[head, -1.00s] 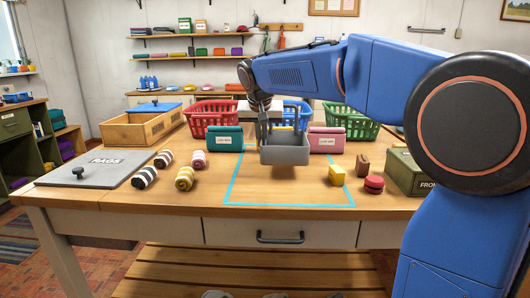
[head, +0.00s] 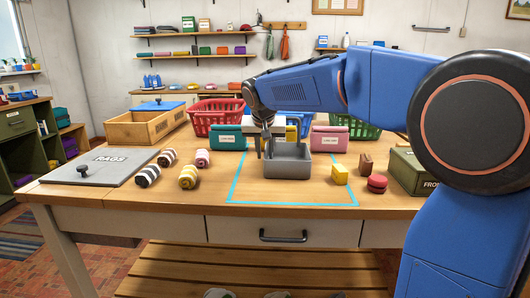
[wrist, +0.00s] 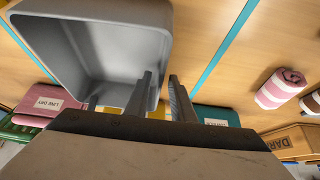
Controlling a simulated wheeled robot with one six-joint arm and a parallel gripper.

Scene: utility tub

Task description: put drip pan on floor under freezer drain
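A grey open-topped tub (head: 287,167), the only pan-like thing I can make out, is low over or on the wooden table, inside a cyan tape outline (head: 236,188). I cannot tell if its base touches the table. My gripper (head: 267,148) is at its back left. In the wrist view my gripper (wrist: 161,80) has one finger inside the tub (wrist: 100,45) and one outside, straddling its wall; it looks shut on that wall. No freezer or drain is seen.
The table's front strip (head: 290,208) is clear.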

